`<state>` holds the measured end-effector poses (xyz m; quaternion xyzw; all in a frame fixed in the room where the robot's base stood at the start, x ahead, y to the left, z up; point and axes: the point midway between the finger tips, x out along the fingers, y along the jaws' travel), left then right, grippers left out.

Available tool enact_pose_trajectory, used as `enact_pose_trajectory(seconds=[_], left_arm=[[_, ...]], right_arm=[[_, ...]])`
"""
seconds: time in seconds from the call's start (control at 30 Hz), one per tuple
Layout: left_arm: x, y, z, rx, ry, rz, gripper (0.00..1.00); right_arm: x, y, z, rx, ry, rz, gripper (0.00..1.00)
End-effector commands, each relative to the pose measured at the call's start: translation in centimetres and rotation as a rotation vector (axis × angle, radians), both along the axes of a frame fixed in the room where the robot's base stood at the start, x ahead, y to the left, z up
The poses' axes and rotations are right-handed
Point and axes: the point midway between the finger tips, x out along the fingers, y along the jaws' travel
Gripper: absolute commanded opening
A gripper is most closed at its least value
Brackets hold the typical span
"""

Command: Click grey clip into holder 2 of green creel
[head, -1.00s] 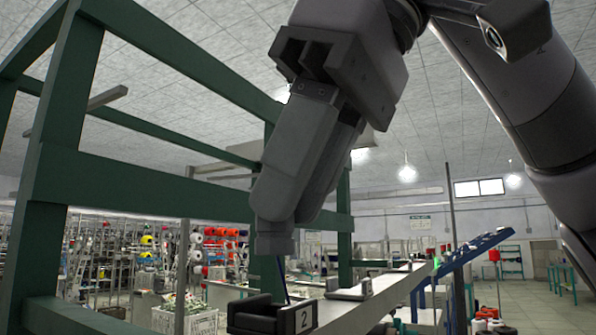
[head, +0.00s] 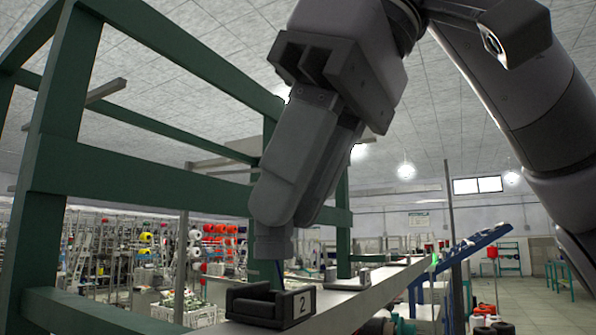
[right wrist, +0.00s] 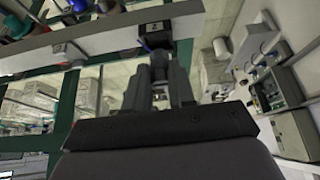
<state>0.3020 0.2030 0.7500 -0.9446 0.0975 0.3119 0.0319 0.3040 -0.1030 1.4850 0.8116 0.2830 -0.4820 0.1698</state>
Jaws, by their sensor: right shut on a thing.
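My right gripper (head: 280,212) points down and is shut on the grey clip (head: 273,245), a small dark grey block at the fingertips. Holder 2 (head: 256,306) is a black open-topped cradle with a "2" label, on the pale rail of the green creel (head: 60,165). The clip is above the holder with a small gap, a thin dark blue upright showing between them. In the right wrist view, the fingers (right wrist: 160,82) hold the clip (right wrist: 159,62), just short of the dark holder (right wrist: 153,36). The fingers partly hide the clip. My left gripper is not in view.
The pale rail (head: 352,302) runs back to the right with another holder (head: 347,279) farther along. Green posts and beams stand left of and behind my gripper. A blue slanted rack (head: 470,246) stands at the right. Racks of coloured spools fill the background.

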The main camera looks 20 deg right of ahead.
Motion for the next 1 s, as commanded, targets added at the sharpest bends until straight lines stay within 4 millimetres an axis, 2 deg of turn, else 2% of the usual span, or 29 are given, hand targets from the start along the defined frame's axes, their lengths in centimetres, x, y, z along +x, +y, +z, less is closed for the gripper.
enact_pose_trajectory(seconds=[1.0], left_arm=[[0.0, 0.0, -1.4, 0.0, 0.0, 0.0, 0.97]], right_arm=[[0.0, 0.0, -2.8, 0.001, 0.0, 0.0, 0.0]])
